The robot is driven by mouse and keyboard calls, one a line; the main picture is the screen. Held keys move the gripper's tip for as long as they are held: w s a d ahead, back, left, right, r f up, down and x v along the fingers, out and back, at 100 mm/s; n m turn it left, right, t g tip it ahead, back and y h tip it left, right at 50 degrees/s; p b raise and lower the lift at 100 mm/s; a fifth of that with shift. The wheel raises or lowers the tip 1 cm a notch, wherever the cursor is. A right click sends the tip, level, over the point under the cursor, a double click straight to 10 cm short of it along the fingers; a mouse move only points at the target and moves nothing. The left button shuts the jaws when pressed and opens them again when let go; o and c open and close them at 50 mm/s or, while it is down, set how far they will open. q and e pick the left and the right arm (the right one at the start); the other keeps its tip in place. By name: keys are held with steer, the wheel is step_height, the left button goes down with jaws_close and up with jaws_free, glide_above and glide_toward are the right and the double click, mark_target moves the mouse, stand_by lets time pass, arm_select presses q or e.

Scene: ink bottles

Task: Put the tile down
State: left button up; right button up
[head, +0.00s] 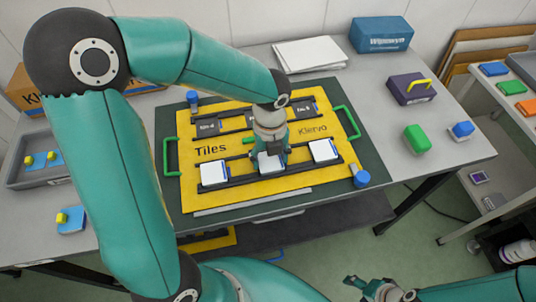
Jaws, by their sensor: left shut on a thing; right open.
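My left gripper (270,150) points down over the yellow tile board (300,178) and is shut on a white tile (270,163). This tile is at the middle of the board's front row; I cannot tell whether it touches the board. One white tile (213,174) sits to its left and another white tile (323,150) to its right in the same row. The back row has dark labelled places (207,126), partly hidden by my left arm. My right gripper (378,287) is open and empty at the bottom, away from the table.
The board lies on a dark mat (375,168) with green handles (347,122). A purple box with a yellow handle (411,90), a green block (416,139) and a blue block (461,130) stand at right. A grey tray (40,177) is at left.

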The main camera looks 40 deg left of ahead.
mark_target(269, 161)
arm_select(q)
steer(key=shift+f, duration=0.1)
steer(key=o, duration=1.2)
step_height(269, 161, up, 12)
steer(key=shift+r+p, duration=0.15)
steer(key=shift+p, duration=0.2)
steer(key=shift+s, duration=0.1)
